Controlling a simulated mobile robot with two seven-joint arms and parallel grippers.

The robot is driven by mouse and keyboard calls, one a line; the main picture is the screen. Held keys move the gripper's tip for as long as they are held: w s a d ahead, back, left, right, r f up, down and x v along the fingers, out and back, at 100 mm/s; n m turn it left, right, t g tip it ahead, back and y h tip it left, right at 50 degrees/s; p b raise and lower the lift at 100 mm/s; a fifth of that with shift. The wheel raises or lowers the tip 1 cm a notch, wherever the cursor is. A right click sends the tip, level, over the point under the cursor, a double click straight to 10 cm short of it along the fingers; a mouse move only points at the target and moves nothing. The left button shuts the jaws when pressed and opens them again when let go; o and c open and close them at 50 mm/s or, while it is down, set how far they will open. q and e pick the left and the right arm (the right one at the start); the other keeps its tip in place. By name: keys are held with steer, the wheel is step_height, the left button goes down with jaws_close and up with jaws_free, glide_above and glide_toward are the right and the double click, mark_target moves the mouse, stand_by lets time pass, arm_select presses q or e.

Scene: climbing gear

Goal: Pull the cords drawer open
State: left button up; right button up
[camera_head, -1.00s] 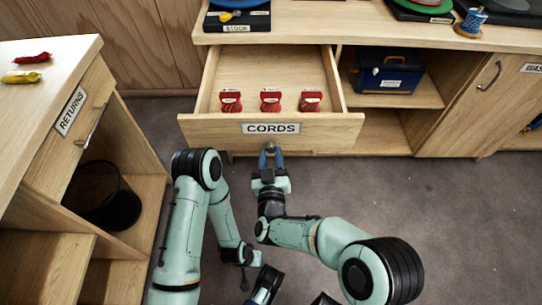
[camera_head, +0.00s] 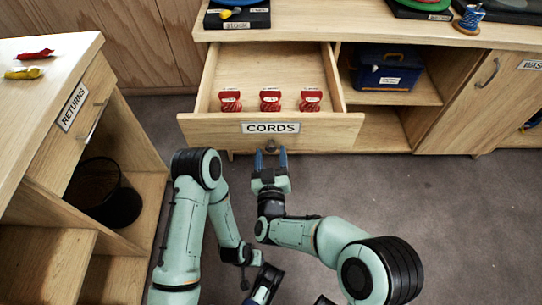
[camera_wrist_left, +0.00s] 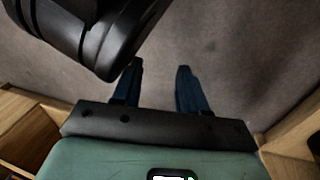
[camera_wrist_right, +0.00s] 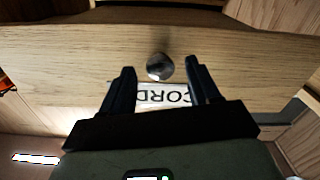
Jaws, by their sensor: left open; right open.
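The cords drawer (camera_head: 203,128) stands pulled out of the wooden cabinet, with several red cord bundles (camera_head: 270,99) inside. Its label (camera_head: 270,128) reads CORDS, and a round knob (camera_head: 271,145) sits below the label. My right gripper (camera_head: 271,157) is open just in front of the knob. In the right wrist view the knob (camera_wrist_right: 160,67) shows between and beyond the open fingers (camera_wrist_right: 160,80), not gripped. My left gripper (camera_wrist_left: 160,75) is open and empty over the carpet, low in the head view.
A returns cabinet (camera_head: 75,105) stands at left with red and yellow items on top and a black bin (camera_head: 105,195) in its open bay. A blue box (camera_head: 388,75) sits on the shelf right of the drawer. Carpet (camera_head: 450,210) is clear at right.

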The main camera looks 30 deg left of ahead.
steer(key=shift+s, duration=0.1)
arm_select(q)
steer(key=shift+t, duration=0.7)
steer(key=w+r, duration=0.1)
steer(key=w+r+p, duration=0.2)
steer(key=shift+w+d+r, duration=0.15)
steer(key=shift+d+r, duration=0.1)
steer(key=shift+d, duration=0.05)
arm_select(e)
steer(key=v, duration=1.3)
steer(key=shift+s, duration=0.15)
